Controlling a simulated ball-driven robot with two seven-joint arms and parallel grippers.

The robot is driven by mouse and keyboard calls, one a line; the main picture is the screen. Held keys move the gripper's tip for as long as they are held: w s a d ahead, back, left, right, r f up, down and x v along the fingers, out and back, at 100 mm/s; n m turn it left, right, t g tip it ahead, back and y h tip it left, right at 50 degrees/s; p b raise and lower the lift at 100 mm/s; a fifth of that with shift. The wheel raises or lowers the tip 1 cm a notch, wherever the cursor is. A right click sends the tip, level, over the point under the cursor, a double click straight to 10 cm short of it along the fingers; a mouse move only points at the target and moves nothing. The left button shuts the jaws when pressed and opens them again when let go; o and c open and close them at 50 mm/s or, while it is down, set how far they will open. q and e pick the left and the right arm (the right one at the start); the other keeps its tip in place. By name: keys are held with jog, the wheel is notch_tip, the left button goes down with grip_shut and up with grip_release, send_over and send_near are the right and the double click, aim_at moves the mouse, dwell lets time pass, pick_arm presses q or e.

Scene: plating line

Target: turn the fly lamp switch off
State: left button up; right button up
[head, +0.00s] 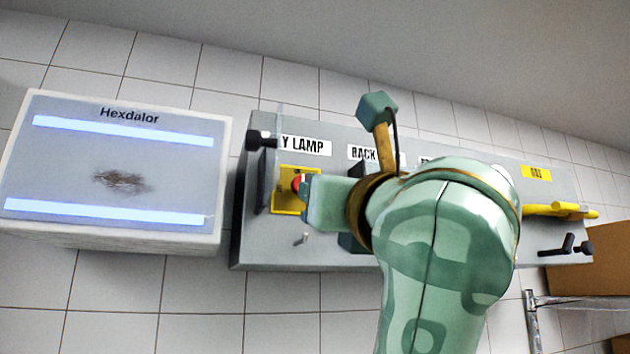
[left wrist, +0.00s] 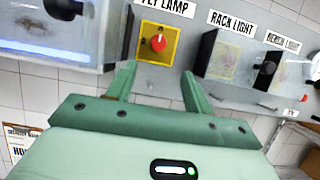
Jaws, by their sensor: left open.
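The fly lamp switch is a red knob (head: 297,184) on a yellow plate (head: 284,203), under a label (head: 305,146) partly reading "Y LAMP". The red knob also shows in the left wrist view (left wrist: 158,43); its exact setting is hard to tell. A clear cover (head: 268,180) with a black knob (head: 258,140) stands swung open at the switch's left. My left gripper (head: 312,203) is open and empty, close in front of the switch. In the left wrist view its fingers (left wrist: 158,72) point at the plate, one to each side below the knob. Contact is not visible. My right gripper is out of view.
The "Hexdalor" fly lamp (head: 150,122) at the left has two glowing blue tubes. Right of the switch, a clear box with a black knob covers the rack light control (left wrist: 225,55). A yellow handle (head: 558,210) sticks out at the panel's right.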

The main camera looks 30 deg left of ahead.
pick_arm(q)
jog(key=p+x, duration=0.5)
jog(key=x, duration=0.7)
jog(key=shift+w+a+r+p, duration=0.2)
jog(key=shift+a+p, duration=0.1)
jog(key=shift+p, duration=0.1)
jog(key=c, duration=0.9)
